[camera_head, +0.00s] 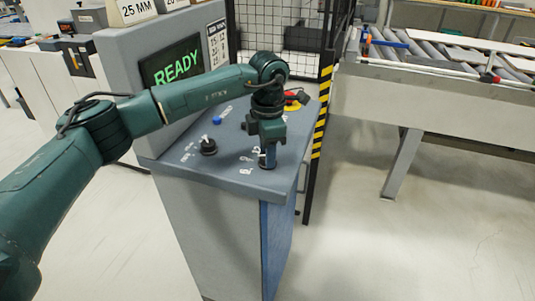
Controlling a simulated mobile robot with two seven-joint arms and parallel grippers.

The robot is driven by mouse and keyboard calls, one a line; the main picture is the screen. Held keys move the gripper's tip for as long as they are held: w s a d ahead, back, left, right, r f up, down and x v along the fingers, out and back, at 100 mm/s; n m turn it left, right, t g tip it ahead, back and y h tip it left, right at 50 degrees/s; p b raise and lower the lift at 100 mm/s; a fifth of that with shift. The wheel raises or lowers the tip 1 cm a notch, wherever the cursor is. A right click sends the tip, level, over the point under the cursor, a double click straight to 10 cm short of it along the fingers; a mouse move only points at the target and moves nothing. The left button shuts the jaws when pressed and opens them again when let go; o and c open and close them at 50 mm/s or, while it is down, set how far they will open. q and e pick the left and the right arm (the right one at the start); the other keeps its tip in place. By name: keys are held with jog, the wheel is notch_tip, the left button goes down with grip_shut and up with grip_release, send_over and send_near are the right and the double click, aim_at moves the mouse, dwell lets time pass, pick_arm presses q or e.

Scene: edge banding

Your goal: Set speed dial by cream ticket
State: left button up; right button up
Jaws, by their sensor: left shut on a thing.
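A grey console has a slanted top panel (226,175) with controls on it. My left gripper (267,160) points down at the panel's front right and is shut on a dial there; the fingers hide most of this dial, and pale marks ring it. A second black knob (208,147) stands upright to the left, apart from the gripper. The cream ticket (137,10) on top of the console reads "25 MM". A white chart (217,44) beside the screen carries several small lines that I cannot read fully. My right gripper is out of view.
The screen (177,64) shows "READY" in green. A blue button (217,120) and a red-and-yellow control (294,101) sit farther back on the panel. A black mesh guard (285,35) and a striped post (321,110) stand behind. A roller conveyor (440,55) is at right.

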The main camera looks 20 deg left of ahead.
pick_arm(q)
jog(key=shift+n+b, duration=0.55)
jog(key=shift+n, duration=1.35)
jog(key=o, duration=1)
notch_tip(320, 180, up, 13)
jog(key=b, duration=0.1)
jog(key=shift+d+r+b, duration=0.15)
jog(key=shift+b, duration=0.25)
jog(key=shift+s, duration=0.1)
